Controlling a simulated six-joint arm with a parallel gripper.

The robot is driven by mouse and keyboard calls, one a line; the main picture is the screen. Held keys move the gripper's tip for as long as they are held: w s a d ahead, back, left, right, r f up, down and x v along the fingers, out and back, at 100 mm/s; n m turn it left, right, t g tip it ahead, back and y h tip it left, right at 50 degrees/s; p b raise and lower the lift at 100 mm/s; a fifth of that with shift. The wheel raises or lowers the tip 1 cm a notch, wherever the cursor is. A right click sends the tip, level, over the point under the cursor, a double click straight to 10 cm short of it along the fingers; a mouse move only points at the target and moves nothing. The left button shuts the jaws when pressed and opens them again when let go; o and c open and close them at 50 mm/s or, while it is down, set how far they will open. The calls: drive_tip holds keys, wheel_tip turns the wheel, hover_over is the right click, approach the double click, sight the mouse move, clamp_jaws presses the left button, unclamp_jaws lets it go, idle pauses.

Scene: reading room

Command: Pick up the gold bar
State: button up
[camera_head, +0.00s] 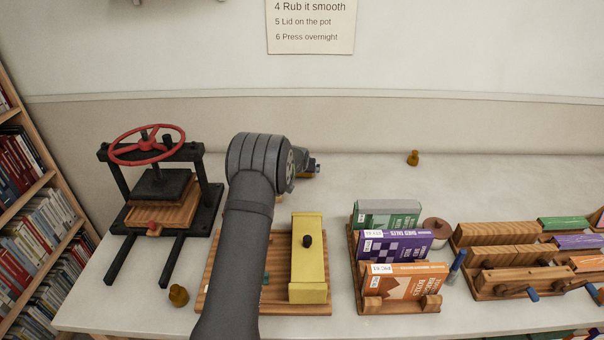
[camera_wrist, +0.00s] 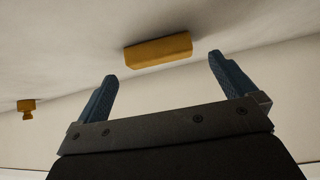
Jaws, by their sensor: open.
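The gold bar (camera_wrist: 158,50) lies on the pale tabletop in the wrist view, a plain block seen just beyond my fingertips. My gripper (camera_wrist: 162,66) is open and empty, with one blue finger toward each end of the bar. A clear gap shows between the fingers, and I cannot tell how far they are from the bar. In the head view my gripper (camera_head: 315,166) is at the back of the table, mostly hidden behind my arm. The bar is hidden or too small to make out surely there.
A small brass weight (camera_head: 413,158) stands at the back right; another (camera_head: 178,295) is front left. A black press with a red wheel (camera_head: 146,146) stands left. A yellow block (camera_head: 308,262) on a wooden board, a book rack (camera_head: 356,270) and wooden clamps (camera_head: 500,235) fill the front.

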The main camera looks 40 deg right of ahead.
drive_tip(key=shift+x, duration=1.65)
drive_tip(key=c, duration=1.3)
drive_tip(key=shift+r, duration=0.1)
